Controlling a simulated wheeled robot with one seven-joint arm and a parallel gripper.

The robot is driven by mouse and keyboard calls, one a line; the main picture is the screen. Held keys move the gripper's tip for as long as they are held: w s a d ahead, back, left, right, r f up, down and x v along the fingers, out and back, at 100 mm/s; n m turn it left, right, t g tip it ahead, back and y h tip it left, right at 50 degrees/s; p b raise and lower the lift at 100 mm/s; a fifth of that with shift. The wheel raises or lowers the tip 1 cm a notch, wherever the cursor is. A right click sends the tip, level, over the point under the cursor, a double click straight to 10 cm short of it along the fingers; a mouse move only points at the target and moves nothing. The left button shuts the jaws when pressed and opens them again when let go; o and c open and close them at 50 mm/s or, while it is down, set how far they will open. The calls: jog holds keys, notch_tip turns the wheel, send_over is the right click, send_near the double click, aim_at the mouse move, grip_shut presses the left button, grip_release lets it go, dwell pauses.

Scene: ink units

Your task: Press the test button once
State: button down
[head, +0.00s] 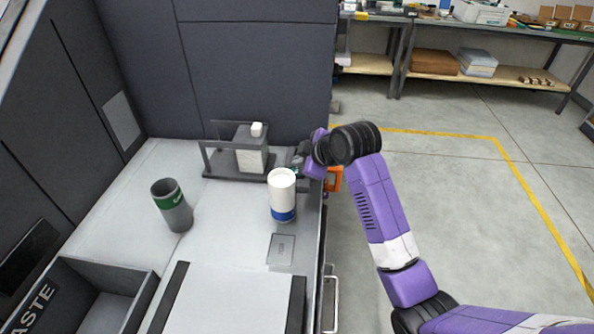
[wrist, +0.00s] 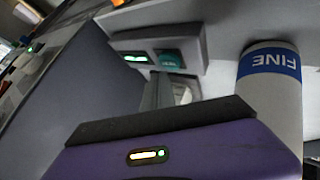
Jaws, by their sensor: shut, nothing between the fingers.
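In the wrist view a small grey panel carries a teal button (wrist: 170,58) with faint lettering I cannot read for sure. Beside it is a lit green display (wrist: 135,58). My gripper (head: 299,163) is shut and empty, low at the right edge of the bench, just behind a white container. In the wrist view its grey fingers (wrist: 157,92) point toward the panel, just short of the teal button in the picture; I cannot tell whether they touch it. In the head view the panel is mostly hidden by my gripper and the container.
The white container with a blue band (head: 282,190), marked FINE, stands close beside my gripper. A grey container with a green band (head: 175,213) stands further left. A rack with a white-topped block (head: 252,153) is behind. A waste bin (head: 145,292) is at front left.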

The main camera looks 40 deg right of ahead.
dwell(0.7)
jog(key=shift+f, duration=0.45)
jog(key=shift+f+b, duration=0.35)
jog(key=shift+f, duration=0.15)
dwell(0.6)
jog(key=shift+r, duration=0.1)
jog(key=shift+r+p, duration=0.85)
jog(key=shift+p, duration=0.05)
jog(key=shift+r, duration=0.1)
notch_tip(320, 180, up, 5)
jog(key=p, duration=0.4)
jog(key=shift+p, duration=0.3)
dwell(0.6)
